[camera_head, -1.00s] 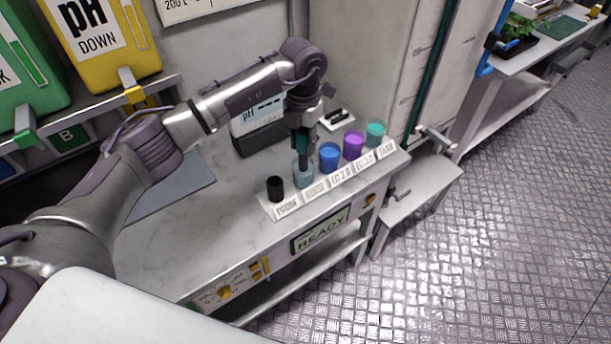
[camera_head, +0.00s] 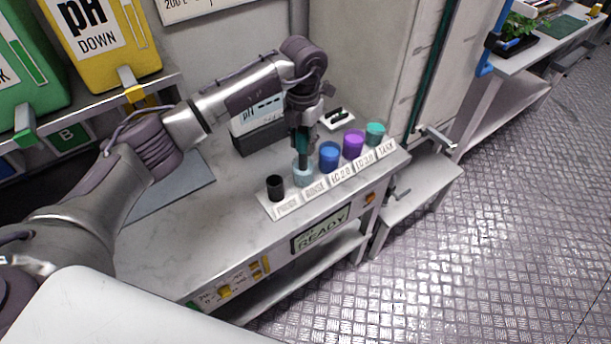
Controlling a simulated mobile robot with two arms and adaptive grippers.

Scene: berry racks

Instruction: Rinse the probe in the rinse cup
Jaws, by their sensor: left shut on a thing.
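My left gripper (camera_head: 302,134) is shut on the dark teal probe (camera_head: 303,152) and holds it upright over the rinse cup (camera_head: 303,175). The rinse cup is pale blue and clear, second from the left in the row behind the "RINSE" label. The probe's lower end reaches down to the cup's mouth and appears to be inside it. How deep the tip sits is too small to tell. A black probe holder (camera_head: 275,188) stands left of the cup with nothing in it. My right gripper is not in view.
A blue cup (camera_head: 329,157), a purple cup (camera_head: 353,145) and a teal cup (camera_head: 375,134) stand close to the right. A pH meter box (camera_head: 262,135) is behind. The bench's left part holds a grey mat (camera_head: 172,190) and free space.

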